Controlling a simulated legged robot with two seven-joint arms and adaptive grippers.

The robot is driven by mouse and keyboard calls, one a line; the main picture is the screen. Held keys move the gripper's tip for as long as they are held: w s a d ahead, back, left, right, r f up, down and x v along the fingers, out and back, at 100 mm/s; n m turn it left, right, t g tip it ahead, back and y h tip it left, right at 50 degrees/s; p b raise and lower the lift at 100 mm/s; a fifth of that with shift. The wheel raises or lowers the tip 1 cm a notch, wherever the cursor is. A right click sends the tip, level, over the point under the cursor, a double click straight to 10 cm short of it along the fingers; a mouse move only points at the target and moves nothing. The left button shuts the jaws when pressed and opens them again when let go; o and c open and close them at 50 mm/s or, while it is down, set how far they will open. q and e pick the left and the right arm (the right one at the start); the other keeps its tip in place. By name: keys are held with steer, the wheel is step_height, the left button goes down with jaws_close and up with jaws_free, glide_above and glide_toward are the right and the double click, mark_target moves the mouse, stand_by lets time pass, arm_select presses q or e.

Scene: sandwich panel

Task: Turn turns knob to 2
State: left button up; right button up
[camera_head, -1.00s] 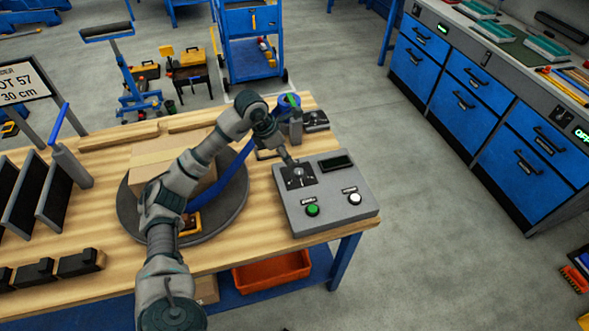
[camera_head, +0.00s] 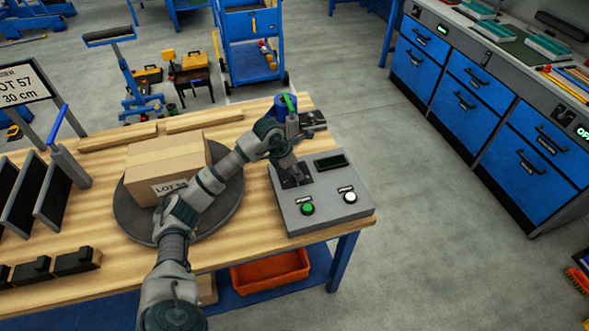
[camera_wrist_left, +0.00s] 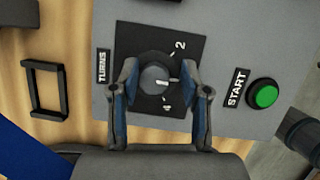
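The grey control panel (camera_head: 325,208) sits at the right end of the wooden bench. In the left wrist view the TURNS knob (camera_wrist_left: 154,79) is a round dial on a black plate, with 2 at upper right and 4 at lower right. Its white pointer faces right, between those marks. My left gripper (camera_head: 292,180) is over the knob. In the wrist view its two fingers (camera_wrist_left: 159,75) straddle the knob and stand apart, with a small gap visible on the right side; contact is not clear. My right gripper is not in view.
A green START button (camera_wrist_left: 264,95) lies right of the knob. A white button (camera_head: 350,198) and dark display (camera_head: 330,162) are also on the panel. A cardboard box (camera_head: 165,165) stands on a round turntable (camera_head: 228,205) beneath my left arm.

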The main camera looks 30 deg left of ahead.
arm_select(q)
steer(key=shift+d, duration=0.1)
steer(key=c, duration=0.4)
steer(key=shift+f, duration=0.15)
jaws_close()
steer(key=shift+s+a+f, duration=0.15)
steer(key=shift+a, duration=0.6)
steer(key=shift+d, duration=0.35)
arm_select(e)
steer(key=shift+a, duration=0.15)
arm_select(q)
steer(key=shift+a, duration=0.2)
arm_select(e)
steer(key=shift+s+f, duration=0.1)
